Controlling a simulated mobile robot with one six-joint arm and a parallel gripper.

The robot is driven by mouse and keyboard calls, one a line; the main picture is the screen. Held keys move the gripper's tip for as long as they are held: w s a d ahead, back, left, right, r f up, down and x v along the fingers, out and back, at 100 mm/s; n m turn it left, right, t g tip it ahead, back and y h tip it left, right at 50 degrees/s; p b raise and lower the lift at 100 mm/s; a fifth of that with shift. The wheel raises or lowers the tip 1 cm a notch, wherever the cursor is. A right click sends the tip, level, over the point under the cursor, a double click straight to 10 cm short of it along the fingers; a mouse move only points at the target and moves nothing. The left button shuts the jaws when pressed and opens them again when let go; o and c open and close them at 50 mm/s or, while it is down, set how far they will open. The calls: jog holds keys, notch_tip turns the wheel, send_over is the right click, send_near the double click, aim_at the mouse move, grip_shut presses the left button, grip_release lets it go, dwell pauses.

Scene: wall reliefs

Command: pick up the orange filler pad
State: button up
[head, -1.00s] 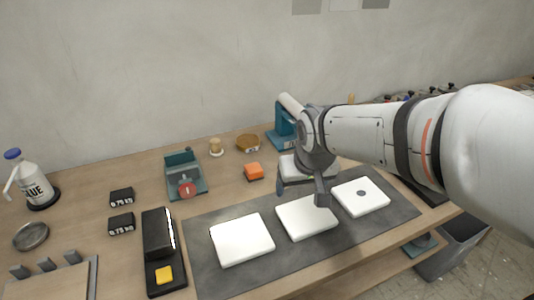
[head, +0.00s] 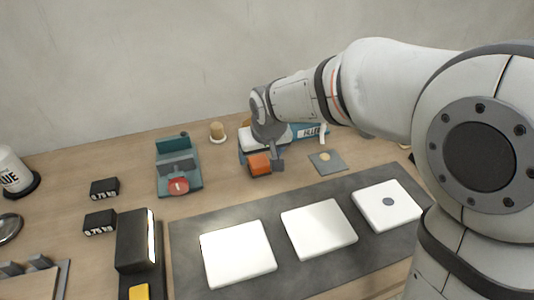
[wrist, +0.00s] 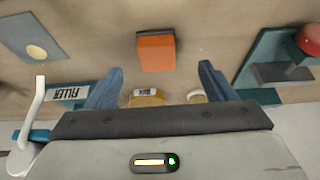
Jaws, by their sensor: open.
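The orange filler pad (head: 260,164) is a small orange block on the wooden worktop, behind the dark mat. In the head view my gripper (head: 261,161) is over it, with a finger close to its right side; the wrist part hides some of what is behind. In the wrist view the pad (wrist: 156,52) lies between the lines of my two blue-grey fingers and just past the tips. My gripper (wrist: 161,68) is open and empty, with clear room on both sides of the pad. I see no contact.
A teal device with a red knob (head: 178,186) stands left of the pad. A grey square with a tan disc (head: 327,161) lies to the right. A teal FILLER-labelled thing (head: 312,131) is behind. White tiles (head: 238,253) lie on the dark mat (head: 190,238) in front.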

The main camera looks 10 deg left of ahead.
aim_at(259, 161)
jog(key=shift+w+a+f, duration=0.1)
jog(key=shift+w+f, duration=0.15)
jog(key=shift+f, duration=0.05)
jog(key=x, duration=0.3)
jog(key=w+x, duration=0.1)
jog(key=x, duration=0.3)
jog(key=shift+a+r, duration=0.1)
jog(key=shift+r, duration=0.05)
jog(key=c, duration=1.1)
jog(key=shift+r, duration=0.1)
notch_tip(259, 161, up, 10)
